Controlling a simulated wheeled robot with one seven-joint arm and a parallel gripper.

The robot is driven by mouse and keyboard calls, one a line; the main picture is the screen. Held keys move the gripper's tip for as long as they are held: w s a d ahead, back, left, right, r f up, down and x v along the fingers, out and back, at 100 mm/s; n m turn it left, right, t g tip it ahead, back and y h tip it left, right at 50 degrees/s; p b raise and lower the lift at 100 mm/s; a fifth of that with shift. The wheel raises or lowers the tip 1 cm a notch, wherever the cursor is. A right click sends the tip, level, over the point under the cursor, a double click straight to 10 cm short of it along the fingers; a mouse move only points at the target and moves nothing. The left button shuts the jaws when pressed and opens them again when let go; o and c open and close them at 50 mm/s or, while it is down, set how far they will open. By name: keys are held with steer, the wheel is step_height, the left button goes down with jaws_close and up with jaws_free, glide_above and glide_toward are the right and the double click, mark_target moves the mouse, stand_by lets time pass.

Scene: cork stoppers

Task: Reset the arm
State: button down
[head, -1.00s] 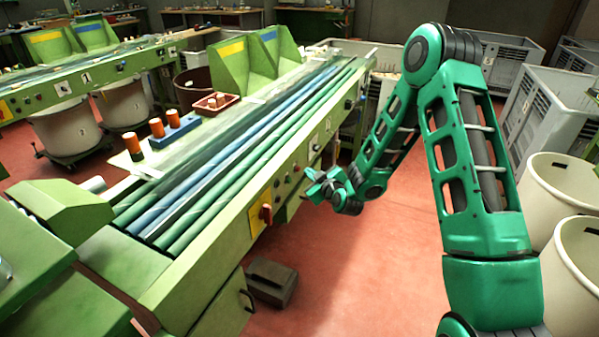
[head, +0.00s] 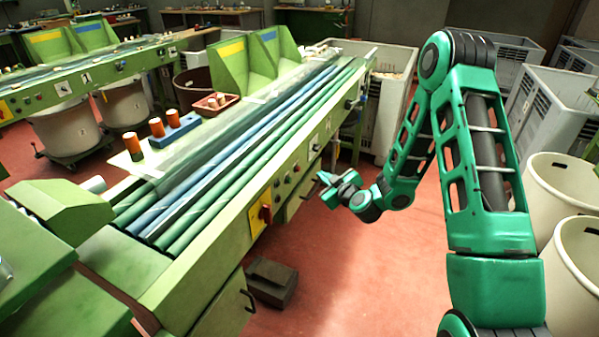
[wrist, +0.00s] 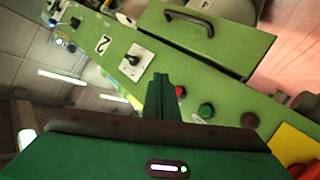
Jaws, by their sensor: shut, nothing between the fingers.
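My gripper (head: 324,186) is in the head view, at the end of my green arm, on the aisle side of the green sorting machine (head: 225,250). It hangs in the air beside the machine's front panel. In the wrist view the fingers (wrist: 160,90) are together with nothing between them. They point toward the machine's panel, which carries a switch, buttons and a black handle. I see no stopper in the gripper.
On the machine stand a blue block with orange-topped pieces (head: 172,133) and a red tray (head: 216,103). White crates (head: 545,115) and cream bins (head: 560,185) stand on the right. A dark box (head: 271,283) lies on the red floor, which is otherwise open below my gripper.

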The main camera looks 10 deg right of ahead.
stand_by(0.5)
steer(key=s+d+r+m+g+h, duration=0.1)
steer(key=s+d+r+m+g, duration=0.15)
steer(key=s+d+r, duration=0.4)
steer(key=s+d+r+m+g+h, duration=0.1)
steer(key=s+d+g, duration=0.25)
steer(key=s, duration=0.55)
steer(key=s+d+r+m+g+h, duration=0.15)
steer(key=s+d+r+g, duration=0.25)
steer(key=s, duration=0.4)
steer(key=s+d+r+m+g, duration=0.1)
steer(key=s+r+m+g, duration=0.1)
steer(key=s, duration=1)
steer(key=s+d+r+m+g, duration=0.1)
steer(key=s+r+m+g, duration=0.1)
steer(key=s+r+m, duration=0.2)
steer(key=s+m+y, duration=0.1)
steer(key=s+m, duration=0.2)
steer(key=s, duration=0.5)
steer(key=shift+s+d+r+g, duration=0.25)
steer(key=shift+s+r+g, duration=0.05)
steer(key=shift+s+r, duration=0.05)
steer(key=shift+w+f, duration=0.25)
steer(key=shift+w, duration=0.4)
